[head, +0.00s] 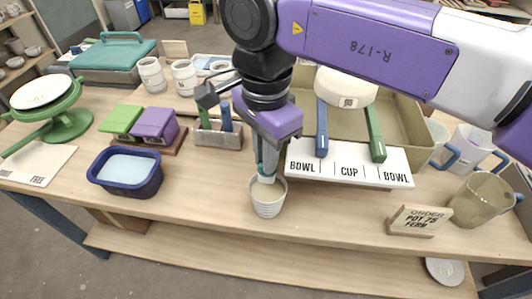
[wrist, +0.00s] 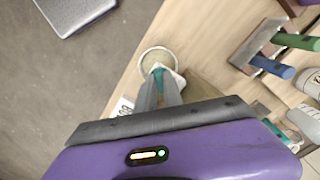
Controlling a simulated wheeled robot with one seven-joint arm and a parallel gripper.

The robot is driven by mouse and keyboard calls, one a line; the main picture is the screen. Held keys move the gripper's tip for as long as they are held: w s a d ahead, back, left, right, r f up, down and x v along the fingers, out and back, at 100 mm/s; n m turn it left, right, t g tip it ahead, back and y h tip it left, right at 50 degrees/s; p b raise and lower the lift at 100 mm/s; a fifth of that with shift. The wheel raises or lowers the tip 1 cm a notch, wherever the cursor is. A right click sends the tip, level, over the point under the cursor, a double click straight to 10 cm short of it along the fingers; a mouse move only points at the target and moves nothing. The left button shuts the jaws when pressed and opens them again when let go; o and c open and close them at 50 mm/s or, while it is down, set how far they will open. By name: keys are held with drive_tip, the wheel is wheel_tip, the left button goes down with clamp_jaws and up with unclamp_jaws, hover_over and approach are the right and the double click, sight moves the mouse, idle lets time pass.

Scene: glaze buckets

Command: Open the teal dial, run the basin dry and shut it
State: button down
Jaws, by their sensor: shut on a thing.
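My gripper (head: 266,172) points straight down over a small pale ribbed cup (head: 267,202) near the table's front edge. It is shut on a teal piece (wrist: 158,73), whose lower end is at the cup's mouth. I cannot tell whether it touches the cup. In the wrist view the round cup rim (wrist: 146,54) shows just past the fingertips. I see no clear teal dial; the held piece is mostly hidden by the fingers. A tan basin (head: 408,128) stands behind a BOWL, CUP, BOWL board (head: 349,181), partly covered by my arm. Its contents are hardly visible.
A blue tub (head: 125,188) of pale liquid stands left. Green and purple boxes (head: 138,124), a grey tool holder (head: 218,138) and a green scale (head: 67,125) are behind. A blue handle (head: 321,128) and green handle (head: 375,135) lean at the basin. An order card (head: 418,221) stands right.

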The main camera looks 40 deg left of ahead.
drive_tip(key=m, duration=0.4)
drive_tip(key=shift+w+a+r+m, duration=0.1)
drive_tip(key=shift+m, duration=2.5)
drive_tip(key=shift+w, duration=0.1)
drive_tip(key=c, duration=1.8)
unclamp_jaws()
drive_tip(key=shift+o, duration=0.2)
drive_tip(key=shift+r, duration=3.85)
